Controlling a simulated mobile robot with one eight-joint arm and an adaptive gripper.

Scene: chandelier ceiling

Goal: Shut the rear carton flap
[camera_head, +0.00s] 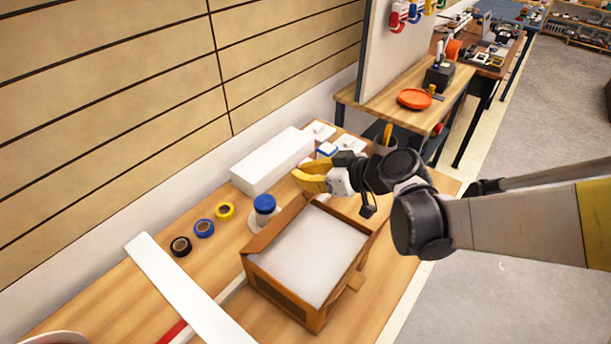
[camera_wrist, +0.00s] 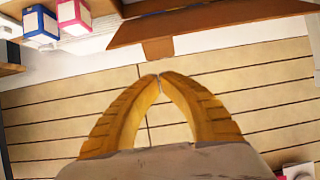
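The brown carton (camera_head: 285,291) stands on the workbench with a pale, flat fill inside. Its rear flap (camera_head: 274,227), on the side toward the wall, stands up and leans outward. A small flap (camera_head: 357,281) sticks out on the right side. My gripper (camera_head: 300,178) is above the bench, beyond the carton's far corner, with its yellow fingers pointing left toward the wall. In the wrist view the fingertips (camera_wrist: 159,77) meet with nothing between them. A brown board (camera_wrist: 205,27) lies past the tips there; I cannot tell whether it is the flap.
A long white box (camera_head: 272,161) lies along the wall. A blue-capped jar (camera_head: 264,205) stands close behind the rear flap. Tape rolls (camera_head: 204,228) and a white strip (camera_head: 188,292) lie to the left. Small white boxes (camera_head: 349,144) and a dark cup (camera_head: 384,146) are beyond my gripper.

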